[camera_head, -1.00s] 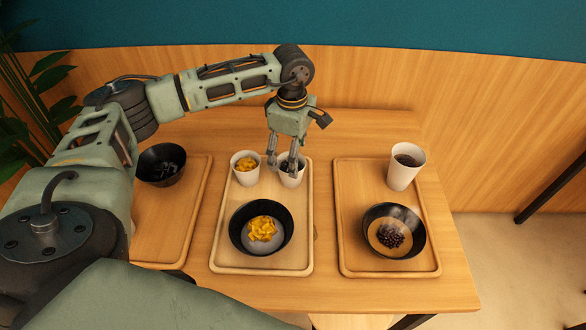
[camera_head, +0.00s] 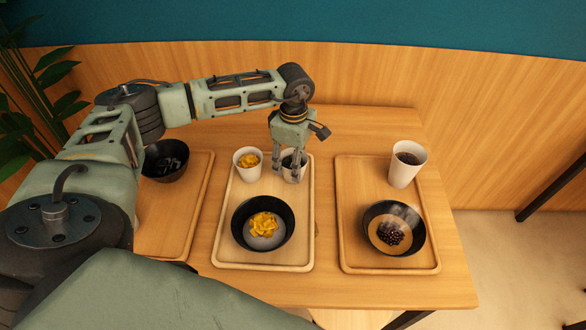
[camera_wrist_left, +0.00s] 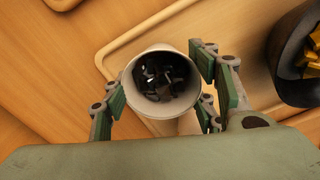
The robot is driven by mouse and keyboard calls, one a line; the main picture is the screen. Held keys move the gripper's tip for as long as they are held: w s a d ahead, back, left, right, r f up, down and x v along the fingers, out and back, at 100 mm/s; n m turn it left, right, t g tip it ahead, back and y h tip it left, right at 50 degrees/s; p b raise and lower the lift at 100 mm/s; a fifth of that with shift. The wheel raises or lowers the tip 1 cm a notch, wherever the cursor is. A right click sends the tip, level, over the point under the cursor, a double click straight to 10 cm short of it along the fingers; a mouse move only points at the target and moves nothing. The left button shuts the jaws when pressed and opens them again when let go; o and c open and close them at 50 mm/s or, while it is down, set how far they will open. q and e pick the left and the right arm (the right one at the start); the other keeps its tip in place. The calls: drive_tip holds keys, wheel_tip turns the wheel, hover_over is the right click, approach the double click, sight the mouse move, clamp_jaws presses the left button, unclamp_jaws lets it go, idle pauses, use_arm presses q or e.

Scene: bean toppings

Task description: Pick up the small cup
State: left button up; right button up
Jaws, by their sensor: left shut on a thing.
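A small white cup with dark contents (camera_head: 299,158) stands at the back right of the middle tray (camera_head: 220,250). My left gripper (camera_head: 286,174) reaches down over it from behind and is shut on it, partly hiding it in the head view. In the left wrist view the cup (camera_wrist_left: 150,104) sits between the finger pads, its mouth facing the camera, with glossy dark pieces inside. A second small white cup with yellow pieces (camera_head: 247,160) stands just left of it. My right gripper is in neither view.
A black bowl with yellow topping (camera_head: 262,240) sits in front on the middle tray. The right tray (camera_head: 350,215) bears a tall white cup (camera_head: 406,170) and a black bowl (camera_head: 394,230). A black bowl (camera_head: 166,164) is on the left tray (camera_head: 205,185). Wood wall stands behind.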

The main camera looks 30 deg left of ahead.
use_arm(q)
drive_tip(key=c, duration=0.5)
drive_tip(key=shift+o, duration=0.2)
drive_tip(key=shift+r, duration=0.6)
wheel_tip(320, 180, up, 3)
drive_tip(key=shift+w+f+b, duration=0.1)
drive_tip(key=shift+f+b, duration=0.05)
drive_tip(key=shift+b, duration=0.3)
drive_tip(key=s+d+r, duration=0.1)
drive_tip(key=d+r, duration=0.1)
drive_tip(key=d, duration=0.1)
drive_tip(key=s+d+r+b, duration=0.1)
drive_tip(key=d+r, duration=0.1)
drive_tip(key=d, duration=0.2)
drive_tip(key=s+d+r, duration=0.2)
drive_tip(key=d+r, duration=0.1)
drive_tip(key=d, duration=0.1)
drive_tip(key=shift+b, duration=0.3)
drive_tip(key=shift+r, duration=0.15)
